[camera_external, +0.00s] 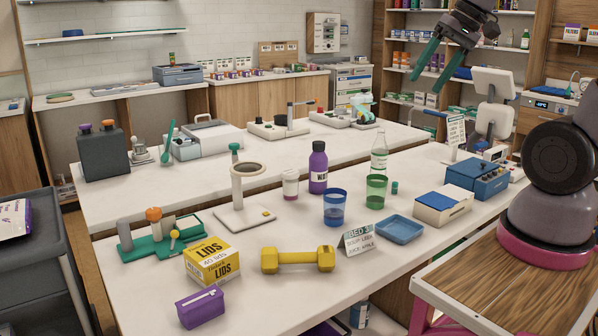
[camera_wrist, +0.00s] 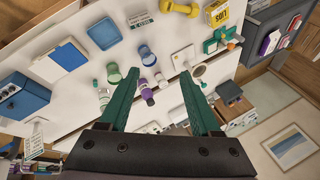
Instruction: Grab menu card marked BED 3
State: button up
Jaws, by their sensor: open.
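The menu card marked BED 3 (camera_external: 359,240) is a small tented white card with a green heading. My gripper (camera_external: 425,86) has long green fingers and is open and empty. It is high above the counter, well apart from the card. In the wrist view the fingers (camera_wrist: 159,72) are spread, with the card beyond their tips.
Around the card are the yellow dumbbell (camera_external: 298,259), a blue tray (camera_external: 400,229), a blue cup (camera_external: 334,207), a green cup (camera_external: 376,191) and a yellow LIDS box (camera_external: 211,261). A tall purple bottle (camera_external: 318,168) stands behind. The counter front left of the card is partly clear.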

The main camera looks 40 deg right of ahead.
jog(key=w+f+m+g+y, duration=0.35)
jog(key=w+f, duration=0.25)
jog(key=f, duration=0.3)
jog(key=m+g+y, duration=0.2)
jog(key=m+y, duration=0.1)
send_over(364, 227)
jog(key=s+d, duration=0.3)
jog(key=d, duration=0.2)
notch_tip(364, 227, down, 9)
jog(key=d+f+m+y, duration=0.1)
jog(key=f+m, duration=0.1)
jog(key=f, duration=0.4)
jog(key=w+d+f+m+t+y, duration=0.1)
jog(key=f+m, duration=0.2)
jog(key=f, duration=0.3)
jog(key=w+d+f+m+t+y, duration=0.1)
jog(key=f+m+y, duration=0.1)
jog(key=f, duration=0.5)
jog(key=shift+m+t, duration=0.25)
jog(key=shift+a+f, duration=0.15)
jog(key=shift+f, duration=0.05)
jog(key=x, duration=1)
jog(key=shift+w+a+f, duration=0.1)
jog(key=shift+w+a, duration=0.05)
grip_shut()
